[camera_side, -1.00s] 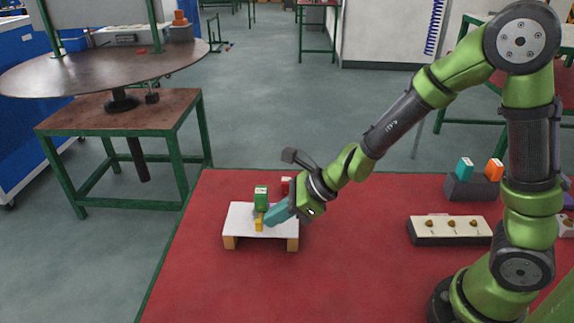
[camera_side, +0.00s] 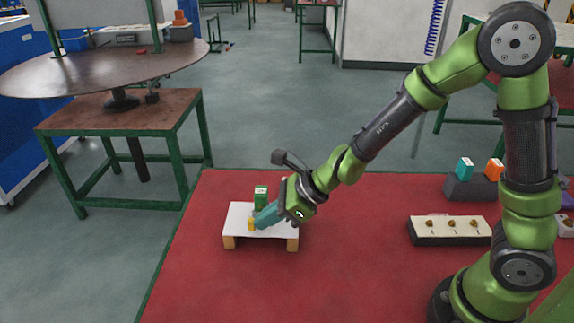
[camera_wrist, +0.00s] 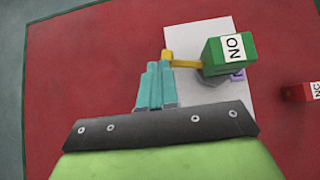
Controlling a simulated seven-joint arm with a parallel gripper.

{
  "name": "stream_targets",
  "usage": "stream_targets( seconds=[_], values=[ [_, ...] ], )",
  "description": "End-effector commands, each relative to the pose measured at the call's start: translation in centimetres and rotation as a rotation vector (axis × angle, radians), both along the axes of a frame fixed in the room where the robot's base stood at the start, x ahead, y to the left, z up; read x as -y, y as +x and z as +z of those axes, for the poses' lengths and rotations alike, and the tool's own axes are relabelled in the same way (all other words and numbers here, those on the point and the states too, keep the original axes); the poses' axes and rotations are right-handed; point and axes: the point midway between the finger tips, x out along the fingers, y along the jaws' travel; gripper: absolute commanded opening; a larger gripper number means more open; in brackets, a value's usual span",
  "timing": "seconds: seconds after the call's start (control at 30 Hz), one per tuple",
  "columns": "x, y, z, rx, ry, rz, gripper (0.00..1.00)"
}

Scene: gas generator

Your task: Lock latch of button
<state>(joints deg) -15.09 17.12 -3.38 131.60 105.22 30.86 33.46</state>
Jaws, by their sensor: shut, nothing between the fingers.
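The button is a green block labelled "NO" (camera_wrist: 230,50) on a grey base, standing on a small white platform (camera_side: 238,215). The green block also shows in the side view (camera_side: 261,192). A yellow latch bar (camera_wrist: 183,64) runs from the button's base toward my fingertips; it also shows in the side view (camera_side: 251,224). A small purple piece (camera_wrist: 238,76) shows at the base's other side. My gripper (camera_wrist: 160,68) is shut and empty, its teal fingertips at the yellow bar's outer end, seemingly touching it. In the side view my gripper (camera_side: 258,219) reaches low over the platform from the right.
A red block (camera_wrist: 302,91) labelled "NC" lies right of the platform in the wrist view. On the red table (camera_side: 350,270), a white panel with brass knobs (camera_side: 450,231) and a dark holder with teal and orange blocks (camera_side: 473,188) stand at right. The table front is clear.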

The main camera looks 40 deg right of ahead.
Motion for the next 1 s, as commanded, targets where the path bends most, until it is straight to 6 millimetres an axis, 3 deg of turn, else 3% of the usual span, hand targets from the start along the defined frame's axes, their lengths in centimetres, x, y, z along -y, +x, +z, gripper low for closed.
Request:
stream_targets(
  seconds=[0.5,1.0],
  values=[
    [-2.3,1.9,-0.1,-0.001,-0.001,0.001,0.0],
    [-2.7,2.6,0.0,-0.001,-0.001,0.0,0.0]
  ],
)
